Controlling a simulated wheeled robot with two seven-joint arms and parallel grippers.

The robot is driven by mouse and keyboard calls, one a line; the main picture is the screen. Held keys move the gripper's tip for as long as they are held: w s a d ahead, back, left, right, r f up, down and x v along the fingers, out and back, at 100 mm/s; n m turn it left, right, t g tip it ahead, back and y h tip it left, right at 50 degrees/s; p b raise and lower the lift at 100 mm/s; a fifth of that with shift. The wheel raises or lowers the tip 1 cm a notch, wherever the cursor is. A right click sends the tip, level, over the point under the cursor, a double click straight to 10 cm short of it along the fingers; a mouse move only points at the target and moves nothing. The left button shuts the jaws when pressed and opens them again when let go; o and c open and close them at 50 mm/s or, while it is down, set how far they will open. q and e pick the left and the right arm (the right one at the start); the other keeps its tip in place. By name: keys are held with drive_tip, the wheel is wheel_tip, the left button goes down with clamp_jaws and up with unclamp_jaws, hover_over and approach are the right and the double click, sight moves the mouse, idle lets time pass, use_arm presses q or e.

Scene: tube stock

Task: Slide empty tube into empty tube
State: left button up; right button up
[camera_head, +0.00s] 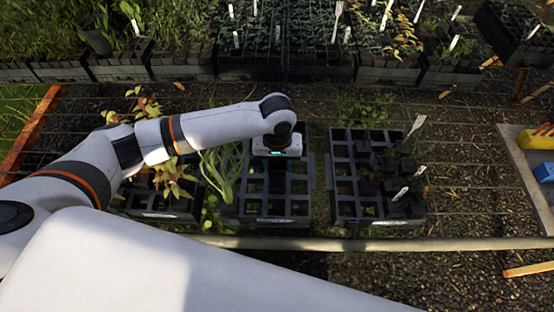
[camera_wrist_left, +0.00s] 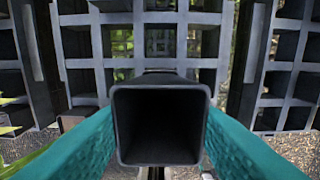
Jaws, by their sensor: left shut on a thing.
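My left gripper (camera_head: 277,158) points down over the middle black tray (camera_head: 262,221). In the left wrist view its teal fingers stand on both sides of a black square tube (camera_wrist_left: 160,128) and are shut on it. The tube's open mouth faces the camera, and its inside looks dark and empty. In the head view the tube is hard to tell from the dark tray below. Which other tube is the empty one for this task I cannot tell. My right gripper is not in view.
The middle tray has mostly empty square cells and a leafy green plant (camera_head: 222,165) at its left. A right tray (camera_head: 345,208) holds dark pots and white labels. A left tray (camera_head: 160,214) holds reddish plants. Rows of planted trays line the back. A wooden board (camera_head: 522,165) lies at right.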

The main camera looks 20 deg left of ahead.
use_arm(q)
drive_tip(key=shift+f, duration=1.6)
drive_tip(key=shift+f, duration=0.1)
drive_tip(key=o, duration=1.3)
drive_tip(key=shift+c, duration=0.2)
wheel_tip(320, 180, up, 12)
drive_tip(key=b, duration=0.1)
